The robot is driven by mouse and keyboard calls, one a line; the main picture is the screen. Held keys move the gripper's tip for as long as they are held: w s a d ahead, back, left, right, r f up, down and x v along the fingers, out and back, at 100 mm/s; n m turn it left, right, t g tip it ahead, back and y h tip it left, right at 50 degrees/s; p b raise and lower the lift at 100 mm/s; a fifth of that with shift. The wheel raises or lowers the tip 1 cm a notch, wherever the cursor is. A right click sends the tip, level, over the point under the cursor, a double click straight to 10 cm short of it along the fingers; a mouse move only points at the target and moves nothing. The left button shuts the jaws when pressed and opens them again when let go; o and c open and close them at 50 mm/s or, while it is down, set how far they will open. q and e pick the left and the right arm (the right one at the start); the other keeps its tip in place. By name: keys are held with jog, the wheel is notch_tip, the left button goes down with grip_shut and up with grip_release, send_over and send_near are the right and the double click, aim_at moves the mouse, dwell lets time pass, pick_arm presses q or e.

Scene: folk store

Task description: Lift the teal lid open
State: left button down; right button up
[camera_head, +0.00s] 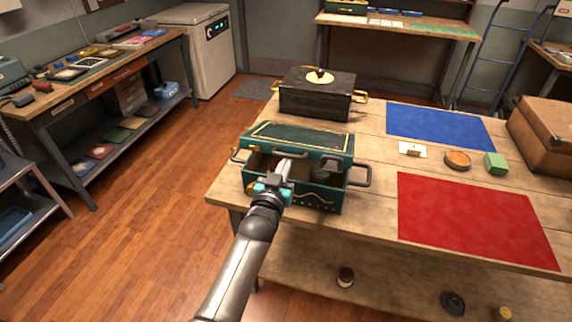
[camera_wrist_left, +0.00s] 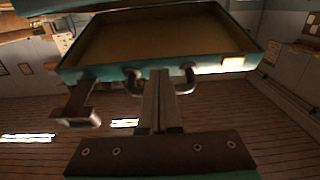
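A teal chest (camera_head: 318,196) with gold trim stands at the left end of the wooden table. Its teal lid (camera_head: 300,138) is raised part way at the front, and a gap shows the inside. In the left wrist view the brown underside of the lid (camera_wrist_left: 160,38) and its teal rim show above my fingers. My left gripper (camera_head: 286,166) is at the lid's front edge. In the wrist view its fingers (camera_wrist_left: 160,88) are close together across the lid's grey handle (camera_wrist_left: 188,84), seemingly shut on it; the fingers hide the handle's middle. My right gripper is not in view.
A black chest (camera_head: 312,101) stands behind the teal one. A blue mat (camera_head: 440,126), a red mat (camera_head: 470,218), a green block (camera_head: 496,163), a round tin (camera_head: 458,160) and a brown case (camera_head: 548,134) lie to the right. Dark side handles (camera_head: 361,178) stick out from the teal chest.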

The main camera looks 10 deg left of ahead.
aim_at(288, 154)
pick_arm(q)
jog(key=shift+r, duration=0.3)
jog(key=shift+w+r+p, duration=0.25)
jog(key=shift+r+p, duration=0.2)
jog(key=shift+r, duration=0.15)
jog(key=shift+w+r+p, duration=0.25)
jog(key=shift+r+p, duration=0.2)
jog(key=shift+r, duration=0.1)
jog(key=shift+w+r+p, duration=0.35)
jog(key=shift+r+p, duration=0.15)
jog(key=shift+r, duration=0.3)
jog(key=shift+w+r, duration=0.2)
jog(key=shift+r, duration=0.25)
